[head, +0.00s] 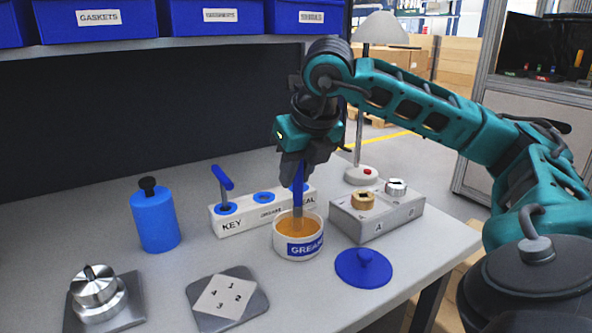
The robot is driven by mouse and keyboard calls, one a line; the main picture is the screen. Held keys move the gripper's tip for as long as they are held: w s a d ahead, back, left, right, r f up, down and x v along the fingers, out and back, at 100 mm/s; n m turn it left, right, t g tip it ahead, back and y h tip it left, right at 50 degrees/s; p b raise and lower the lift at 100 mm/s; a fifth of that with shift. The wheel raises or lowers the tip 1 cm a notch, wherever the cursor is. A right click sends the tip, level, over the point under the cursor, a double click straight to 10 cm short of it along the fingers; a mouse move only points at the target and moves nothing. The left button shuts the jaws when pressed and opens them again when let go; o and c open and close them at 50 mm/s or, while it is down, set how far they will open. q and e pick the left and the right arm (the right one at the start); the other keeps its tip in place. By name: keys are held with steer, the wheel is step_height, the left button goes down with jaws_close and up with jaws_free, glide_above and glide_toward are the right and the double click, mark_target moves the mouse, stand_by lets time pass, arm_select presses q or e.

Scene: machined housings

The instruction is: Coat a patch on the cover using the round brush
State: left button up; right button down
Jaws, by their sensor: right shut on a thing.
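My right gripper (303,168) is shut on the blue handle of the round brush (298,190), held upright. The brush's lower end reaches down into the white pot (297,249) marked GREASE, which is open and holds amber grease. The bristles are hidden in the pot. A pale square plate (224,297) with the numbers 1 to 4 lies on a grey base at the front; it looks like the cover. I see no coating on it. My left gripper is not in view.
A blue lid (363,269) lies right of the pot. A white rack (241,216) holds a blue-handled tool (222,178) behind it. A grey block (376,222) carries brass and silver parts. A blue bottle (154,219) and a steel housing (96,290) stand left.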

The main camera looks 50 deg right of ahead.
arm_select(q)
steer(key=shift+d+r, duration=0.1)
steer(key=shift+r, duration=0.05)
arm_select(e)
steer(key=shift+r+p, duration=0.65)
steer(key=shift+p, duration=0.05)
step_height(320, 180, up, 3)
steer(key=shift+f+p, duration=0.1)
steer(key=shift+p, duration=1.05)
step_height(320, 180, up, 2)
steer(key=shift+p, duration=0.9)
steer(key=shift+r, duration=0.3)
steer(key=shift+r+p, duration=0.15)
steer(key=shift+p, duration=0.2)
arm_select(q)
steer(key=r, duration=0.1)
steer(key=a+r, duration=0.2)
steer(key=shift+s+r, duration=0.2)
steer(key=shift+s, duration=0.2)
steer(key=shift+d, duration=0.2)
